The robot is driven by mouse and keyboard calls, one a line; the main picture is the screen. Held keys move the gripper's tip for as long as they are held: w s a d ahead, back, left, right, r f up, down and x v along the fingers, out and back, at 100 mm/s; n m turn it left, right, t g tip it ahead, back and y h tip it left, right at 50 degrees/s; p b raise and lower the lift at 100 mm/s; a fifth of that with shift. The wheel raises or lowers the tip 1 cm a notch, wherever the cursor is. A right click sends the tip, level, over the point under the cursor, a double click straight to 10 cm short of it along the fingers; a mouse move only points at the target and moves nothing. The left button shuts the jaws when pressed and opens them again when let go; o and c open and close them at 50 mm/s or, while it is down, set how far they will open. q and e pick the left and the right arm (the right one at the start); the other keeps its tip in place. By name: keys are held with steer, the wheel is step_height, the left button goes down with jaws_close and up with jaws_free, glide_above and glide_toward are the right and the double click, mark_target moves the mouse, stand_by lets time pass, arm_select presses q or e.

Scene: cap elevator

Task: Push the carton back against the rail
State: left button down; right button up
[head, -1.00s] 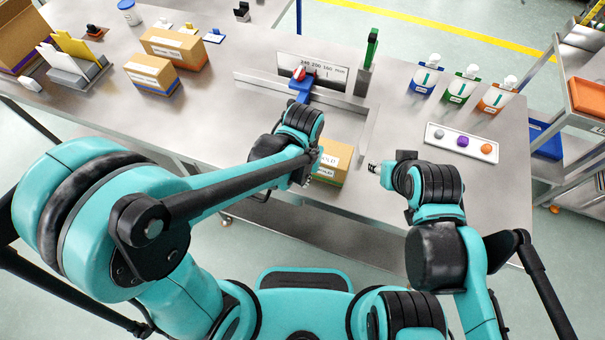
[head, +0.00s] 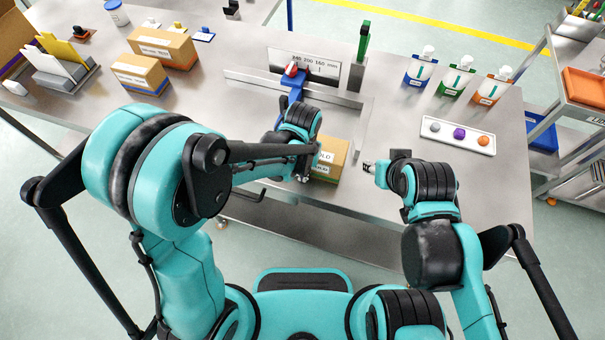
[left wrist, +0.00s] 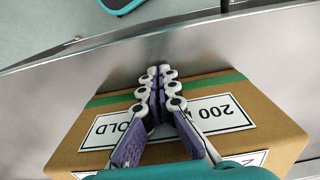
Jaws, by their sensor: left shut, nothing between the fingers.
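The carton (head: 334,155) is a brown box with white labels. It stands on the metal table near its front edge, just right of my left gripper (head: 303,178). In the left wrist view the carton (left wrist: 255,105) shows a green band and labels reading "200" and "OLD". My left gripper (left wrist: 160,72) is shut and empty, its fingers crossing in front of the carton; contact is unclear. A metal rail (head: 250,78) runs behind the carton, with a strip down its right. My right gripper (head: 371,167) is right of the carton, pointing left; its jaw state is unclear.
A blue block with a red knob (head: 292,75) sits at the rail before a number plate (head: 318,67). Two brown boxes (head: 141,74) stand at left.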

mark_target(323, 123)
arm_select(q)
steer(key=w+d, duration=0.2)
steer(key=w, duration=0.5)
steer(key=w+d, duration=0.2)
steer(key=w, duration=0.4)
steer(key=w+d+b, duration=0.1)
steer(key=w+d, duration=0.1)
steer(key=w, duration=0.5)
steer(key=shift+w+d, duration=0.35)
steer(key=shift+d, duration=0.05)
steer(key=shift+w, duration=0.1)
